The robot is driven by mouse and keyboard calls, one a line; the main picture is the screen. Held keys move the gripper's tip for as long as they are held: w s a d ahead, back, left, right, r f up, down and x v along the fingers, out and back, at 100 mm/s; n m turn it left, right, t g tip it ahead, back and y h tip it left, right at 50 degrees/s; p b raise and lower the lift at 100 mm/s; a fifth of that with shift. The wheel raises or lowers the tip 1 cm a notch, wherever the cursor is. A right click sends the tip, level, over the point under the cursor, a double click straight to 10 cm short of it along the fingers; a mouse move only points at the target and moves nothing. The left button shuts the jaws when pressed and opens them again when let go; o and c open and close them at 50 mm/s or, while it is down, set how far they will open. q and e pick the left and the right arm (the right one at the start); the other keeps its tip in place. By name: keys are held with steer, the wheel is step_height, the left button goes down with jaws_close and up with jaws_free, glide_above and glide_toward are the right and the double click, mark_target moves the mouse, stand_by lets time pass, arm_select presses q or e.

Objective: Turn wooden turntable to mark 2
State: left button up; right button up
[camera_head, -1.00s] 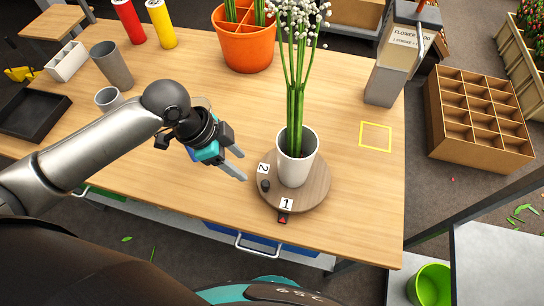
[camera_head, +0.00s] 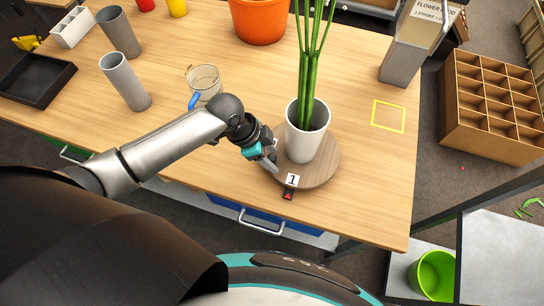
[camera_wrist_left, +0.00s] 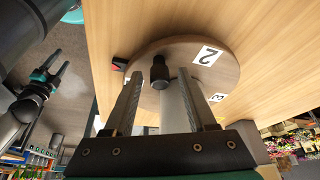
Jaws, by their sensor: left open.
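The round wooden turntable (camera_head: 325,172) sits near the table's front edge and bears a white pot (camera_head: 303,144) of green stems. Its label 1 (camera_head: 291,180) is beside the red-marked pointer (camera_head: 287,195) at the front. In the left wrist view, label 2 (camera_wrist_left: 207,55) lies right of a dark upright knob (camera_wrist_left: 160,72) on the turntable. My left gripper (camera_head: 270,162) is open at the turntable's left edge. In the wrist view its fingers (camera_wrist_left: 165,85) are spread on either side of the knob. My right gripper (camera_wrist_left: 52,72) shows small there, fingers apart, away from the turntable.
A glass mug (camera_head: 204,82) and grey cups (camera_head: 126,82) stand left of the turntable. An orange pot (camera_head: 258,20) is behind it, and a grey flower-food box (camera_head: 405,55) is at back right. A yellow square (camera_head: 389,116) marks bare tabletop to the right.

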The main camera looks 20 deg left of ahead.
arm_select(q)
steer(key=shift+d+f, duration=0.15)
steer(key=shift+f, duration=0.25)
steer(key=shift+c, duration=0.3)
jaws_close()
stand_by(0.9)
